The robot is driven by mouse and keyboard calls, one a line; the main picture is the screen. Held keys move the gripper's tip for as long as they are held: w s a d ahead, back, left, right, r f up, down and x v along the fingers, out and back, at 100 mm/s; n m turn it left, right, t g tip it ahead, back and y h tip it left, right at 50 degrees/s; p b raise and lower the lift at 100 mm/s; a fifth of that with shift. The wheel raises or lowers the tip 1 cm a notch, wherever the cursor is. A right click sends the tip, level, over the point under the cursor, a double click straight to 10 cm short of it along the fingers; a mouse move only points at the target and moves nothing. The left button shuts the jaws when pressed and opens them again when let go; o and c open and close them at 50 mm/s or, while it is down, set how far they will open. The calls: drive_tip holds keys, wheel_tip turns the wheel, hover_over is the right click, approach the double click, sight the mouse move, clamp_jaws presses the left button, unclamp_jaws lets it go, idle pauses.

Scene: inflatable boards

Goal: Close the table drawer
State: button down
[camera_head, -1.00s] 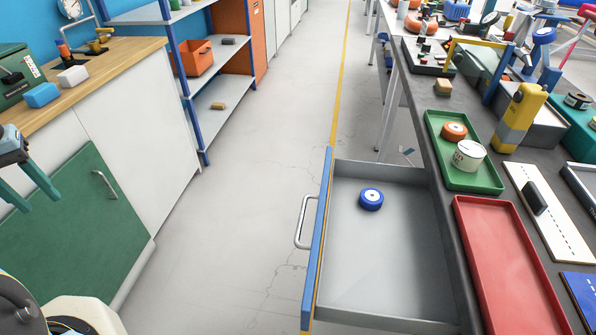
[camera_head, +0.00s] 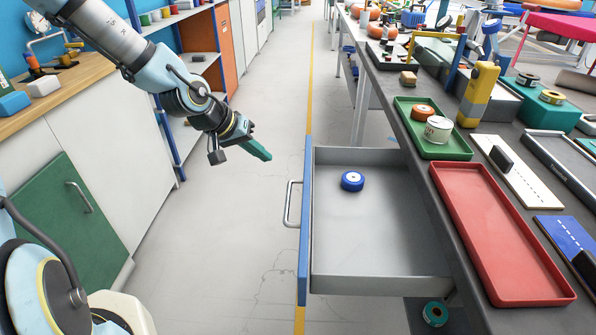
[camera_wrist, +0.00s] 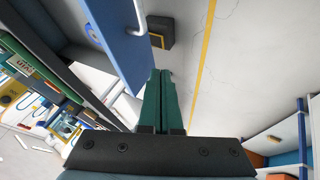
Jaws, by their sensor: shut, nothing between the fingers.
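The table drawer (camera_head: 375,240) is pulled out from the right-hand workbench in the head view. It has a blue front panel (camera_head: 305,230) with a silver bar handle (camera_head: 290,204) facing left. A blue roll (camera_head: 352,181) lies inside it, toward the far end. My gripper (camera_head: 262,152) is to the left of and beyond the drawer front, above the aisle floor, apart from the handle. Its green fingers are shut together and empty. In the wrist view the fingers (camera_wrist: 165,98) lie beside the blue drawer front (camera_wrist: 118,35), with part of the handle (camera_wrist: 136,18) showing.
The workbench holds a red tray (camera_head: 505,235), a green tray (camera_head: 430,132) with rolls, and a yellow device (camera_head: 479,93). A teal roll (camera_head: 434,313) lies below the drawer. A cabinet with a green door (camera_head: 65,215) stands left. The aisle floor between is clear.

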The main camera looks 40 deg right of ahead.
drive_tip(key=s+d+f, duration=0.2)
drive_tip(key=d+f, duration=0.4)
drive_tip(key=d, duration=0.1)
drive_tip(key=shift+s+d+f, duration=0.15)
drive_tip(key=shift+s+d, duration=0.05)
drive_tip(key=shift+d, duration=0.05)
drive_tip(key=shift+s+d, duration=0.1)
